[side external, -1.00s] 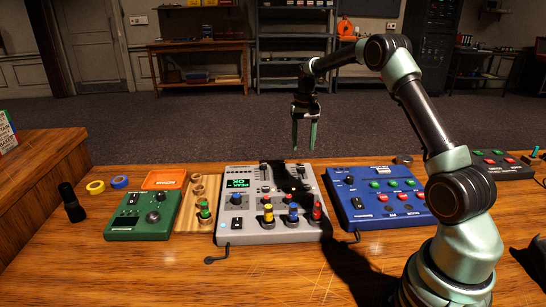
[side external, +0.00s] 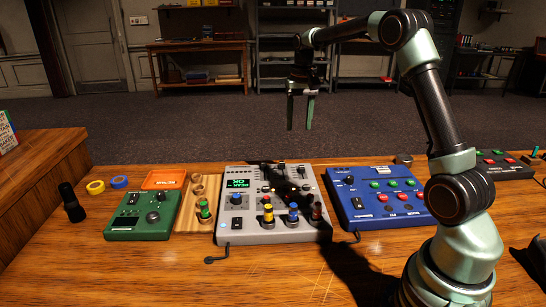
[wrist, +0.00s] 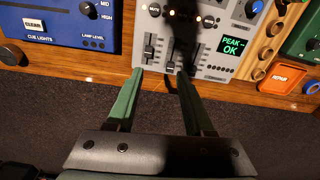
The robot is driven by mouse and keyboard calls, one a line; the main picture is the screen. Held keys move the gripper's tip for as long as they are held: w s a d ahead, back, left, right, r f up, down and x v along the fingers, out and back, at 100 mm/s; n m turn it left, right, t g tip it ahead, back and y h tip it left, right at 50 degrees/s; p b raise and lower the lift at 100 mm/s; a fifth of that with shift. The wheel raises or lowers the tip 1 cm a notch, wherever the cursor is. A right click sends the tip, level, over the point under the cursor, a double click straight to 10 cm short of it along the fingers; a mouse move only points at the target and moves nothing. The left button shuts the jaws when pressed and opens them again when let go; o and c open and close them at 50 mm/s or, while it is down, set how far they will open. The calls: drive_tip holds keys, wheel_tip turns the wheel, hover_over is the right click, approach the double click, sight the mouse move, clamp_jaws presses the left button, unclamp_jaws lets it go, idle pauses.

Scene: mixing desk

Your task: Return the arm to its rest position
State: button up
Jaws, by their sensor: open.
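My gripper (side external: 300,112) hangs in the air above and behind the grey mixer, its two green fingers pointing down, apart and empty. In the wrist view my gripper (wrist: 160,88) shows both fingers spread, with the mixer's faders seen beyond them. The grey mixer (side external: 244,220) stands in the middle of the desk with a lit green display and yellow, blue and red knobs. It also shows in the wrist view (wrist: 215,55). The gripper touches nothing. The arm is raised at the right, partly covering the blue box's right side.
A blue control box (side external: 372,212) sits right of the mixer. A green box (side external: 135,225), a wooden strip (side external: 188,218) with a green knob, an orange tray (side external: 163,179), tape rolls (side external: 95,187) and a black cylinder (side external: 72,203) lie left. The desk's front (side external: 190,275) is largely clear.

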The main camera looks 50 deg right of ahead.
drive_tip(key=s+a+r+n+t, duration=0.1)
drive_tip(key=s+a+r+n, duration=0.1)
drive_tip(key=s+a+r, duration=0.35)
drive_tip(key=s+a+r+n+t, duration=0.2)
drive_tip(key=a, duration=0.6)
drive_tip(key=s+a+f+n+t, duration=0.2)
drive_tip(key=s+a+n, duration=0.2)
drive_tip(key=s+a, duration=0.3)
drive_tip(key=s, duration=0.3)
drive_tip(key=shift+s+a+f, duration=0.2)
drive_tip(key=shift+s+f, duration=0.05)
drive_tip(key=shift+f, duration=0.15)
drive_tip(key=shift+o, duration=0.3)
